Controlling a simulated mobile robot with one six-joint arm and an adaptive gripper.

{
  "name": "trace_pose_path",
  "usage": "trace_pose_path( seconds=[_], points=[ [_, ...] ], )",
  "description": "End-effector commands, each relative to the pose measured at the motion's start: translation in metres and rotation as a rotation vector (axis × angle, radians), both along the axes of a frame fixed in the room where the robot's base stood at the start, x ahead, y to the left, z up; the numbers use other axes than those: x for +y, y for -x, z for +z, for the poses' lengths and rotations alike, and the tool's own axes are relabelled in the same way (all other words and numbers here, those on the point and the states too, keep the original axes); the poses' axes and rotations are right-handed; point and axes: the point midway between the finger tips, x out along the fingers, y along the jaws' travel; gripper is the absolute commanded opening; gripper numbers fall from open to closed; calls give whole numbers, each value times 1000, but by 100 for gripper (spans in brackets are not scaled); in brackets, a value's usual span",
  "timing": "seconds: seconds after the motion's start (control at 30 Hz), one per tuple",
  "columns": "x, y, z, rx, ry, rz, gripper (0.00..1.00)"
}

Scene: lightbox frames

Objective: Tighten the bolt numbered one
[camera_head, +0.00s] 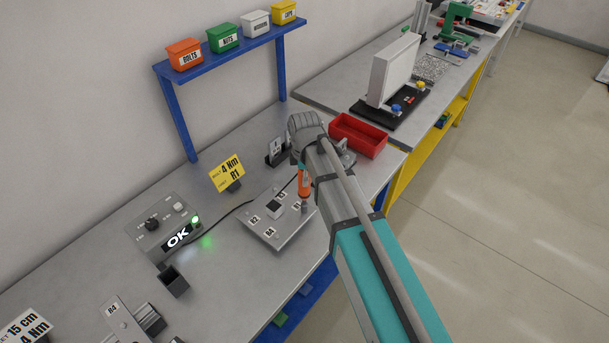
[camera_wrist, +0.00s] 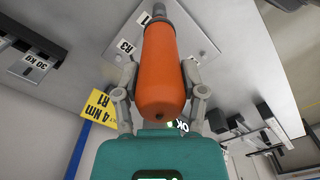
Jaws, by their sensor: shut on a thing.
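My gripper (camera_wrist: 160,80) is shut on an orange screwdriver-like tool (camera_wrist: 161,60), one finger on each side of its handle. In the head view the orange tool (camera_head: 304,181) stands roughly upright over the right part of a grey plate (camera_head: 262,239). Its dark tip (camera_wrist: 159,10) points at the plate near a label that seems to end in 1. Whether the tip touches a bolt is hidden. Labels reading like R2, R3 and R4 show on the plate. A yellow sign (camera_head: 227,173) reads 4 Nm, R1. A control box (camera_head: 163,225) shows OK with a green light.
A red bin (camera_head: 358,135) stands behind my arm at the right. A small dark stand (camera_head: 277,151) is behind the plate. A cable runs from the control box toward the tool. A blue shelf (camera_head: 226,53) holds several coloured boxes. A dark square cup (camera_head: 174,281) stands at the front left.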

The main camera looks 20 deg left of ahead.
Motion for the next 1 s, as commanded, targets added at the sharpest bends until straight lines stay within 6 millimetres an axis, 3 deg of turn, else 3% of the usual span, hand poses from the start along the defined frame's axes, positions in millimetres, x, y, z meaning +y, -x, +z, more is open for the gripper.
trace_pose_path(
  seconds=[0.37, 1.0],
  points=[
    [0, 0, 2, 0, 1, 0, 0],
    [0, 0, 36, 0, 1, 0, 0]
  ],
)
